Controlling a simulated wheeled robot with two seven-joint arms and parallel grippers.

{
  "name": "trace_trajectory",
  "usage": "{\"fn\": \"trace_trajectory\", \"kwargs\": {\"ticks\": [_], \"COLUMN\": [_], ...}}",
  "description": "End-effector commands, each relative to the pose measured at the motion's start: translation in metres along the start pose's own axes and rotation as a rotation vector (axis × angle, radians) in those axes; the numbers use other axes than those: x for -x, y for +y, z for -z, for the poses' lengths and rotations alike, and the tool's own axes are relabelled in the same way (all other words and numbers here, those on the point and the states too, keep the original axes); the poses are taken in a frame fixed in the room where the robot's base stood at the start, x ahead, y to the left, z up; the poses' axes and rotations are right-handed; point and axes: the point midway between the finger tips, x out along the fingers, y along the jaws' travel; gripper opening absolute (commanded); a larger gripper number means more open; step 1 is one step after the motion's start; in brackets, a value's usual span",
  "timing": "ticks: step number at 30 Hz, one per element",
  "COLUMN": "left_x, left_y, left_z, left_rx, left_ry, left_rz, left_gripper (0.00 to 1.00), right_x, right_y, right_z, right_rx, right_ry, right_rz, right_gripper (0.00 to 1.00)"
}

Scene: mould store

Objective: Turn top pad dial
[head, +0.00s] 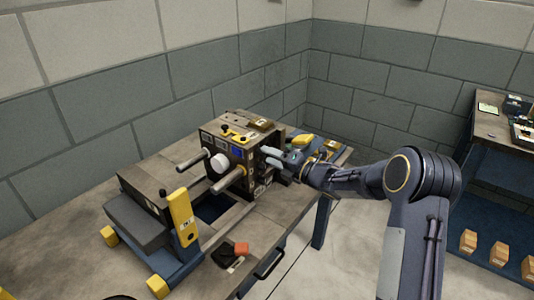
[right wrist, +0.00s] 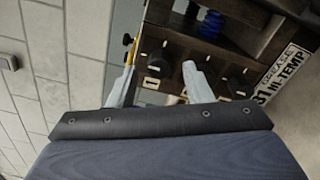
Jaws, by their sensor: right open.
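The press-like machine (head: 238,150) stands on the workbench, its side panel facing my right gripper. My right gripper (head: 271,157) is open, its two pale fingers pointing at that panel. In the right wrist view, the open fingers (right wrist: 160,60) show on either side of a black dial (right wrist: 166,52) with a "1" label beside it. I cannot tell whether they touch it. A second dark dial (right wrist: 233,82) lies to the right, outside the fingers. Which dial is the top pad one cannot be told from these frames. My left gripper is out of view.
The workbench (head: 285,212) holds a grey-topped block with a yellow lever (head: 183,217) and an orange item (head: 241,249). Yellow items (head: 303,141) lie behind my right gripper. A second table (head: 486,128) stands at right. Block walls close off the back.

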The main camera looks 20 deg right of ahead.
Motion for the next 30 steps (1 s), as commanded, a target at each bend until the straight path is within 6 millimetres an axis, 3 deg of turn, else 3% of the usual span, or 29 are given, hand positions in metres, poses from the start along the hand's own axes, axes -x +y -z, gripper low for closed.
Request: {"fn": "trace_trajectory", "kwargs": {"ticks": [5, 14, 24, 30], "left_x": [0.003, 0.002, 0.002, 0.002], "left_y": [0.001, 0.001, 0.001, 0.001], "left_z": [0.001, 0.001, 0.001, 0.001], "left_rx": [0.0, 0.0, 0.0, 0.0], "left_ry": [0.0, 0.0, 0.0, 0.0], "left_rz": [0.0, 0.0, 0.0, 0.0], "left_gripper": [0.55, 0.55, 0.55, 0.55], "right_x": [-0.016, -0.018, -0.018, -0.018], "right_y": [0.001, 0.0, 0.0, 0.0], "right_z": [0.0, 0.0, 0.0, 0.0], "right_rx": [0.0, -0.002, -0.002, -0.013], "right_ry": [0.0, -0.001, -0.001, -0.001], "right_rz": [0.0, 0.001, 0.001, 0.001], "right_gripper": [0.46, 0.46, 0.01, 0.01]}}
